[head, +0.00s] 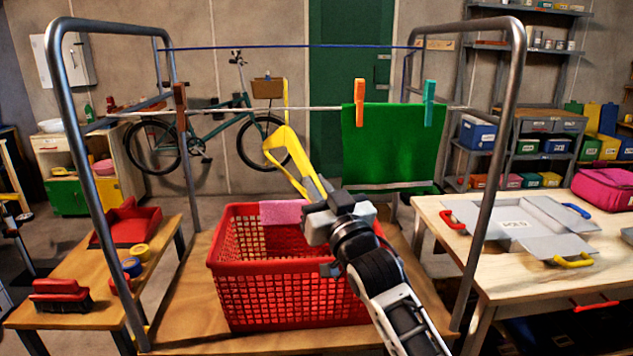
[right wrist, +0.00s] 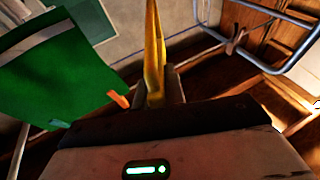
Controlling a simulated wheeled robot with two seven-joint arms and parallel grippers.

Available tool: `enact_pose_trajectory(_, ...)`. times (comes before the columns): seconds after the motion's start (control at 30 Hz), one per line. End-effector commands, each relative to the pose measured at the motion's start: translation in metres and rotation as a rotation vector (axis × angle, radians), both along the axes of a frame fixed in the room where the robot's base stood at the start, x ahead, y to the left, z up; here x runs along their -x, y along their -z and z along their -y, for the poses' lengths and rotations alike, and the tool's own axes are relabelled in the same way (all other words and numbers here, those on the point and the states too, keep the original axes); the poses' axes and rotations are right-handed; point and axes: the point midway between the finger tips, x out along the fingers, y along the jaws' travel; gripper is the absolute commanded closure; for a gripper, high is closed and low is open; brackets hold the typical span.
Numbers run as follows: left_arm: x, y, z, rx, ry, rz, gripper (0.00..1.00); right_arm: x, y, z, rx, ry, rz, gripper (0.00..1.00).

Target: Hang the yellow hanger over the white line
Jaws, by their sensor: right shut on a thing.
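The yellow hanger (head: 287,145) is held up by my right gripper (head: 316,194) in the head view. Its narrow upper part rises across the white line (head: 240,108) in the picture; I cannot tell whether it rests on the line or is in front of or behind it. In the right wrist view the hanger (right wrist: 154,45) stands edge-on between the fingers of my right gripper (right wrist: 160,85), which is shut on it. My left gripper is not in view.
A green towel (head: 390,145) hangs right of the hanger under an orange peg (head: 359,100) and a teal peg (head: 429,102). A brown peg (head: 180,105) is at left. A blue line (head: 250,47) runs higher. A red basket (head: 270,290) stands below. The line between brown peg and hanger is clear.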

Motion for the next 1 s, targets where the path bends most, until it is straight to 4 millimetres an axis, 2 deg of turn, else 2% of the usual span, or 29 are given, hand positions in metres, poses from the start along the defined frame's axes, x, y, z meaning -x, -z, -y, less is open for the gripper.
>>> enact_pose_trajectory(0.23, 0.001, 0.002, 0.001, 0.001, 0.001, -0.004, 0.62, 0.02, 0.002, 0.0, -0.001, 0.0, -0.001, 1.0)
enact_pose_trajectory(0.4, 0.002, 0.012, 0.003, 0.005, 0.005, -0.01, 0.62, 0.018, 0.019, 0.0, 0.0, 0.0, 0.0, 1.0)
enact_pose_trajectory(0.6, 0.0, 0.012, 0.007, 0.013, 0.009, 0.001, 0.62, 0.018, 0.032, 0.0, 0.0, 0.0, 0.0, 1.0)
enact_pose_trajectory(1.0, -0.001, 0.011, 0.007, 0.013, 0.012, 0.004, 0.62, 0.018, 0.041, 0.0, -0.001, 0.0, 0.001, 1.0)
